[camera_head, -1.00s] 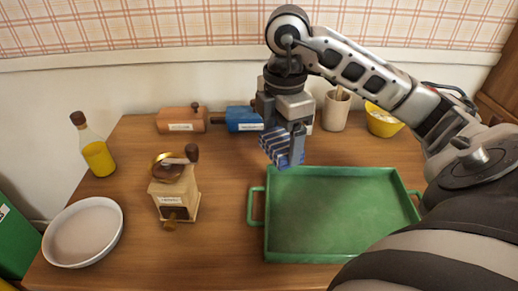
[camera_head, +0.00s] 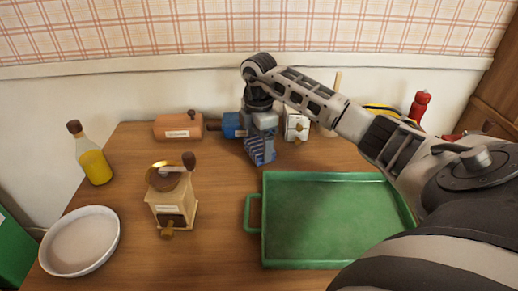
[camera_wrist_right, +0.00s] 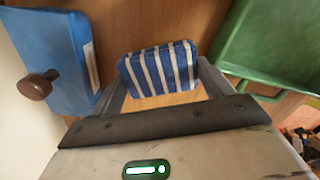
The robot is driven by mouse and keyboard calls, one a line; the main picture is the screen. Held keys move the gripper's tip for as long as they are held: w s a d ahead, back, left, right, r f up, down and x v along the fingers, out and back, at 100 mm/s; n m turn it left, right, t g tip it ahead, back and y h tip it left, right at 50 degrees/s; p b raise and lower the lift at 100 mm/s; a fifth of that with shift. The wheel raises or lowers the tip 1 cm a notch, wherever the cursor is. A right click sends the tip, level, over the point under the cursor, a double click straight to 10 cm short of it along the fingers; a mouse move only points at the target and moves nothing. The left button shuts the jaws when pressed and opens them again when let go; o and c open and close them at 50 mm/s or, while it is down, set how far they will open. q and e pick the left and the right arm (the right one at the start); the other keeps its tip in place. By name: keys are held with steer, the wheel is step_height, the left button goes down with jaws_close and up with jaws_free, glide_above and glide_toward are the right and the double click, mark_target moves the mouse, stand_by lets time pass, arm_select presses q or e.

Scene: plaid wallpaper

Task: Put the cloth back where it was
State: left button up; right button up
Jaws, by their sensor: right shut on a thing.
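The cloth (camera_head: 260,152) is a folded block with blue and white stripes. My right gripper (camera_head: 259,143) is shut on it, with the fingers pointing down over the back of the wooden table. In the right wrist view the striped cloth (camera_wrist_right: 160,70) sits between the fingers, with wood behind it. I cannot tell whether its lower edge touches the table. My left gripper is not in view.
A green tray (camera_head: 255,245) lies to the right. A blue box with a knob (camera_wrist_right: 50,55) is close left of the gripper, and a white box (camera_head: 297,125) close right. An orange box (camera_head: 178,128), grinder (camera_head: 172,200), bottle (camera_head: 95,165) and white bowl (camera_head: 80,242) stand left.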

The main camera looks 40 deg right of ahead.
mark_target(259, 145)
steer(key=shift+f, duration=1.35)
steer(key=shift+f, duration=0.15)
steer(key=o, duration=0.9)
step_height(259, 145, up, 12)
steer(key=shift+r, duration=0.2)
steer(key=shift+s, duration=0.1)
